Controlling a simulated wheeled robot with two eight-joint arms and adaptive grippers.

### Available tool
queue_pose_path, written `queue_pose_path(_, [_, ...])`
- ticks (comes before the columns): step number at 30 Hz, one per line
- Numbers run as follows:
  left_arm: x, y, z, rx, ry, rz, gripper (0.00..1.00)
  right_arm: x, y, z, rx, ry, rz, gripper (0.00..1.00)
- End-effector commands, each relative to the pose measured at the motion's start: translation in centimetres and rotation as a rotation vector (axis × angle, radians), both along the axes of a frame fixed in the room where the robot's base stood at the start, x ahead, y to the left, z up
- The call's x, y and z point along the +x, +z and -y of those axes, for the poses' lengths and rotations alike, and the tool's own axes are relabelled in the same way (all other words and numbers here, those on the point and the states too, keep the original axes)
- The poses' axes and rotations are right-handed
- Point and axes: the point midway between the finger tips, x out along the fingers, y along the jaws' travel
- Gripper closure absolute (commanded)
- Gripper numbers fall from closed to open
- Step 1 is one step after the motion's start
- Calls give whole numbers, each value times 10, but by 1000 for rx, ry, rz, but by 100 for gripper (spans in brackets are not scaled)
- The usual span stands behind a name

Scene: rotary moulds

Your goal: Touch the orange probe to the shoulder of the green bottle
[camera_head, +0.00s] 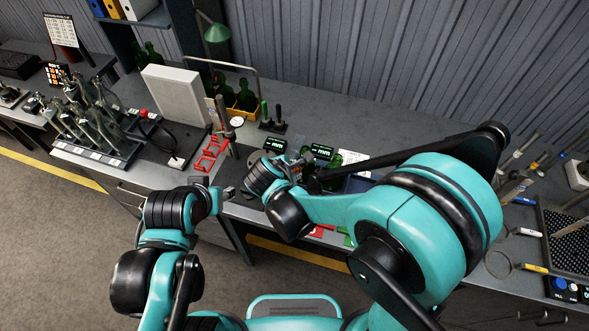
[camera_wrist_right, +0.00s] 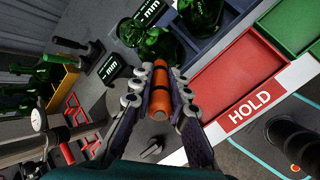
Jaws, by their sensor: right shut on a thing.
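My right gripper (camera_wrist_right: 161,98) is shut on the orange probe (camera_wrist_right: 160,88) in the right wrist view, with one dark finger on each side. The probe's far end points toward a green bottle (camera_wrist_right: 163,46). A small gap seems to show, but I cannot tell for certain that they are apart. A second green bottle (camera_wrist_right: 203,14) stands in a dark blue bin. In the head view green glass (camera_head: 334,160) shows just beyond my right gripper (camera_head: 305,172), and the probe is hidden. My left gripper (camera_head: 229,192) is near the bench's front edge; its fingers are too small to read.
A red tray (camera_wrist_right: 235,85) marked HOLD and a green tray (camera_wrist_right: 290,22) lie beside the blue bin. Small displays (camera_head: 320,151) stand behind the bottles. A red stand (camera_head: 210,155), a yellow bin (camera_head: 240,105) with bottles and a grey panel (camera_head: 177,95) are further left.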

Motion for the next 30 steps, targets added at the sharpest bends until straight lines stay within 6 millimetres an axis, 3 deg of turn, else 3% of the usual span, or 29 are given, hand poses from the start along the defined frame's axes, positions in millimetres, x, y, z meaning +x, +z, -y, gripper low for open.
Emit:
queue_pose_path(14, [0, 0, 0, 0, 0, 0, 60, 0, 0, 0, 0, 0, 0, 100])
queue_pose_path(30, [0, 11, 0, 0, 0, 0, 60, -12, 17, -6, 0, 2, 0, 100])
